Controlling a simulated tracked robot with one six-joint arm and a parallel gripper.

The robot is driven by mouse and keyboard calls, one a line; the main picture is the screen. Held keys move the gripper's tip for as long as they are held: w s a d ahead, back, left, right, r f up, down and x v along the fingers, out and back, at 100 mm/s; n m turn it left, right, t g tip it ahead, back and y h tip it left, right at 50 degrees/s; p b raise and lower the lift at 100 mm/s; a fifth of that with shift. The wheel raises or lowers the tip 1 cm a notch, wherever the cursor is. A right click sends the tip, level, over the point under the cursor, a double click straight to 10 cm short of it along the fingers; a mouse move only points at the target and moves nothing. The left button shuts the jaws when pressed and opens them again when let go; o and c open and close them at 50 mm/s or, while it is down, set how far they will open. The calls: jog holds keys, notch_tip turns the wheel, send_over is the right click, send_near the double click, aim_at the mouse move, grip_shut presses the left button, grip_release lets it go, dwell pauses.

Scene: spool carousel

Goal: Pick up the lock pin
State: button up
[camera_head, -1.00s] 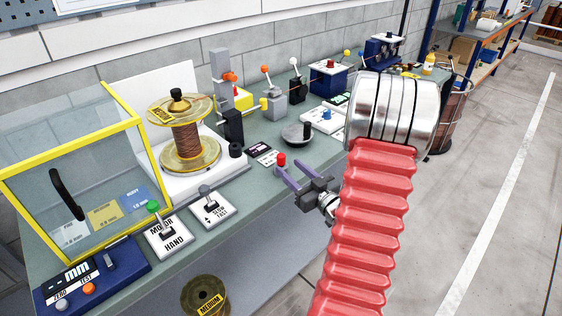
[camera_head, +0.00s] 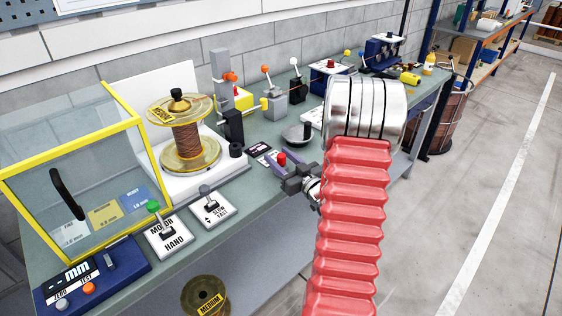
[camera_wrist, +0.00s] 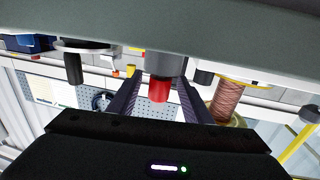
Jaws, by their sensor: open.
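The lock pin appears to be the small upright piece with a red cap (camera_head: 282,157) near the bench's front edge. In the wrist view the red cap (camera_wrist: 158,90) shows below a grey collar, as the picture is turned over. My gripper (camera_head: 279,161) has its purple-grey fingers reaching in low over the bench. In the wrist view my gripper (camera_wrist: 158,82) is open, with one finger on each side of the red cap. Gaps show beside the cap, so it does not look clamped. Its lower part is partly hidden in the head view.
A grey disc with a black handle (camera_head: 297,134) sits close behind the pin. Switch plates (camera_head: 213,207) lie to its left. Clear floor (camera_head: 480,190) is at right.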

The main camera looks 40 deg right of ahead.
jog(key=w, duration=0.3)
jog(key=shift+w+d, duration=0.1)
jog(key=shift+d, duration=0.15)
jog(key=shift+c, duration=0.2)
grip_shut()
dwell(0.4)
notch_tip(320, 180, up, 10)
dwell(0.8)
dwell(0.5)
